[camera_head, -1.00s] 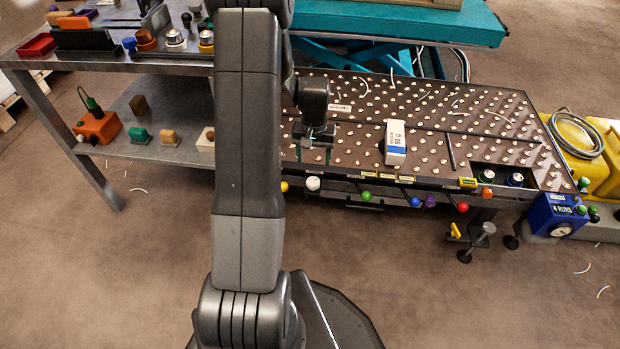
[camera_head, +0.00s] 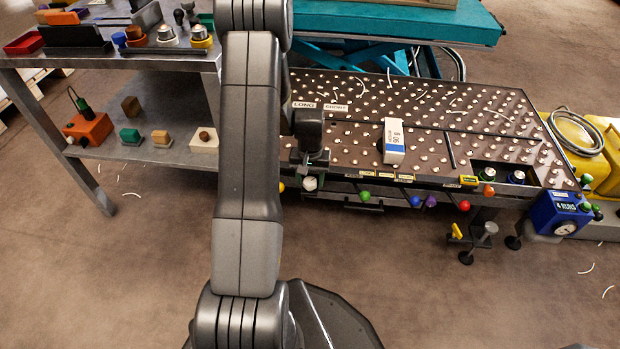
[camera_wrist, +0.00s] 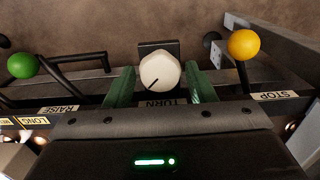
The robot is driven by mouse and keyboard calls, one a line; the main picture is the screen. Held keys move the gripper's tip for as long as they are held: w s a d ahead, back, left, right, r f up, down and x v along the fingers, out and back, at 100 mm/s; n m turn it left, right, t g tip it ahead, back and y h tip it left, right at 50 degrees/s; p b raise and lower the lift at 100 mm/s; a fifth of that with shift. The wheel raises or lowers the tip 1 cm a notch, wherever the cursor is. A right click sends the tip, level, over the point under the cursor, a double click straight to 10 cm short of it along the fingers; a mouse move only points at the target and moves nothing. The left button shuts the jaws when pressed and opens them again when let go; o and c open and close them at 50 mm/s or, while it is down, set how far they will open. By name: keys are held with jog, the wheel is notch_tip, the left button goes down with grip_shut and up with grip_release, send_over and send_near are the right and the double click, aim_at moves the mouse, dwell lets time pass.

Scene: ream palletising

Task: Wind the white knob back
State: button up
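The white knob (camera_wrist: 160,72) has a dark pointer line and sits on a dark mount at the table's front edge, above a label reading TURN. It also shows in the head view (camera_head: 310,184), just below my gripper (camera_head: 310,174). In the wrist view, the green fingers of my gripper (camera_wrist: 160,88) stand open on either side of the knob.
A yellow ball lever (camera_wrist: 244,45) stands right of the knob by a STOP label, and a green ball lever (camera_wrist: 22,65) stands left by RAISE. A white and blue ream (camera_head: 394,142) lies on the ball-studded table (camera_head: 470,120). A grey shelf (camera_head: 170,150) stands left.

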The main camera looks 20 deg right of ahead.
jog(key=c, duration=0.6)
jog(key=shift+m, duration=0.3)
jog(key=shift+m+p, duration=0.85)
jog(key=shift+m, duration=1.65)
jog(key=o, duration=1)
